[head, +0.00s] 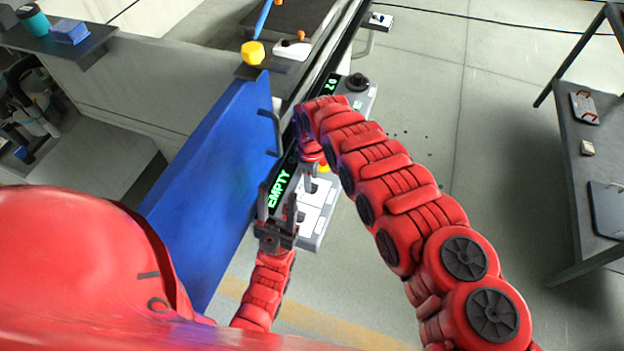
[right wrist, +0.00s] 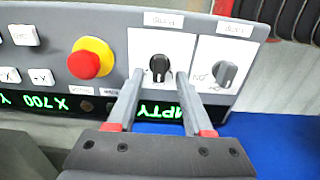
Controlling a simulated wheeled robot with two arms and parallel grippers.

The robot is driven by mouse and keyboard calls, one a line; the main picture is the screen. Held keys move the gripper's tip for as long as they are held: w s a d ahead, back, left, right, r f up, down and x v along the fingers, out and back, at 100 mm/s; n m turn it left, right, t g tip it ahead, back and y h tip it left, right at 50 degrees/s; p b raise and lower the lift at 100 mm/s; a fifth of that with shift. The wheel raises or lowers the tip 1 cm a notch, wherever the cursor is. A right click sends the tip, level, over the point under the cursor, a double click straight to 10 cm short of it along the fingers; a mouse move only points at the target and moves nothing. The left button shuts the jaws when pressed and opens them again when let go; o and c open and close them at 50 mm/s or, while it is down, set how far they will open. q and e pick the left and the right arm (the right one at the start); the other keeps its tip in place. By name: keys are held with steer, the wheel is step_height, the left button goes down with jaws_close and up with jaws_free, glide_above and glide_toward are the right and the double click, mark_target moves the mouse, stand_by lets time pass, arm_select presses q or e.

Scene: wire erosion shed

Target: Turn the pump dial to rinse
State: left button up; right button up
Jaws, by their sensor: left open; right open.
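In the right wrist view the control panel (right wrist: 115,50) appears upside down. A black dial (right wrist: 159,68) on a white plate sits between the fingertips of my right gripper (right wrist: 161,76), which is open; I cannot tell whether they touch it. A grey dial (right wrist: 224,74) on a second white plate is to the right, outside the fingers. The labels above both are too blurred to read, so I cannot tell which is the pump dial. In the head view my left gripper (head: 278,218) is open and empty near the panel's near end. My right arm hides much of the panel.
A red emergency button on a yellow base (right wrist: 90,59) and white keys (right wrist: 24,35) lie left of the dials. A green display (head: 279,188) reads EMPTY. A blue door (head: 215,165) stands left of the panel. A dark table (head: 590,150) is at the right, with clear floor between.

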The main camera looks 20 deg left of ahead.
steer(key=shift+d+f, duration=0.1)
steer(key=shift+f, duration=0.7)
jaws_close()
